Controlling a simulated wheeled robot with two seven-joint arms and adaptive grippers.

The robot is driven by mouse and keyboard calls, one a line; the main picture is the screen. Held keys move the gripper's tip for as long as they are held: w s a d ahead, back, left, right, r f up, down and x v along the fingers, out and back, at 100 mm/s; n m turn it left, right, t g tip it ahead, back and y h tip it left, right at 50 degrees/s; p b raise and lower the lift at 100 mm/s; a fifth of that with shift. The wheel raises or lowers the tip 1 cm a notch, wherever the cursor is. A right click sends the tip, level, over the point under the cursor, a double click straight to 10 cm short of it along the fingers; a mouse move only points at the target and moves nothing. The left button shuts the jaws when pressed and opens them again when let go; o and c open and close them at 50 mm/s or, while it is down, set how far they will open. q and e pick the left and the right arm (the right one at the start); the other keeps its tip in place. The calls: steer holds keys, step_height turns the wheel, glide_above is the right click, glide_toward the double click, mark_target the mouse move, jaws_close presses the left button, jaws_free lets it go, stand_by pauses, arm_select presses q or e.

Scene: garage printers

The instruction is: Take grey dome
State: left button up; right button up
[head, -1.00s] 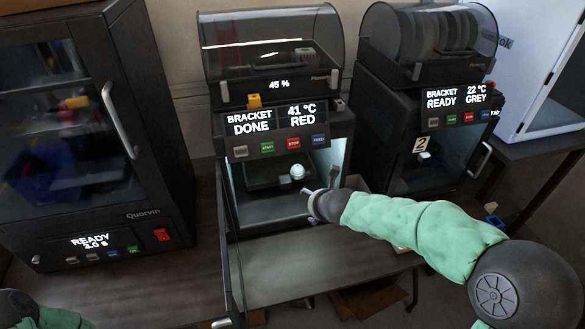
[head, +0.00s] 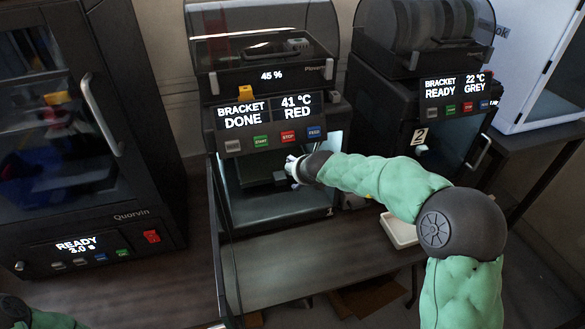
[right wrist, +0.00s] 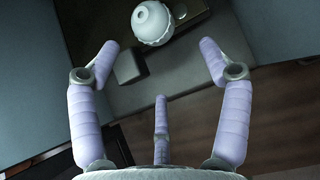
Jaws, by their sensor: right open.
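The grey dome (right wrist: 152,22) is pale, round and ridged, with a small hole on top. In the right wrist view it sits on a dark plate (right wrist: 195,14) at the top of the picture. My right gripper (right wrist: 158,52) is open and empty, its fingers spread, with the dome just beyond the fingertips. In the head view the right gripper (head: 291,168) reaches into the open front of the middle printer (head: 268,214). There the gripper hides the dome. My left gripper is out of the picture; only a bit of green sleeve shows at the lower left.
A small grey block (right wrist: 130,66) lies right beside the dome. The printer's side walls and control panel (head: 268,122) frame the opening closely. A second printer (head: 415,165) stands to the right, a dark cabinet (head: 80,130) to the left. A white tray (head: 400,229) lies right of the middle printer.

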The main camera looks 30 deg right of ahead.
steer(key=x, duration=0.2)
steer(key=b+x, duration=0.1)
steer(key=x, duration=0.1)
steer(key=w+r+b+x, duration=0.1)
steer(key=x, duration=0.1)
steer(key=shift+w+d+f, duration=0.15)
steer(key=shift+w+d, duration=0.05)
steer(key=shift+w, duration=0.1)
steer(key=c, duration=0.9)
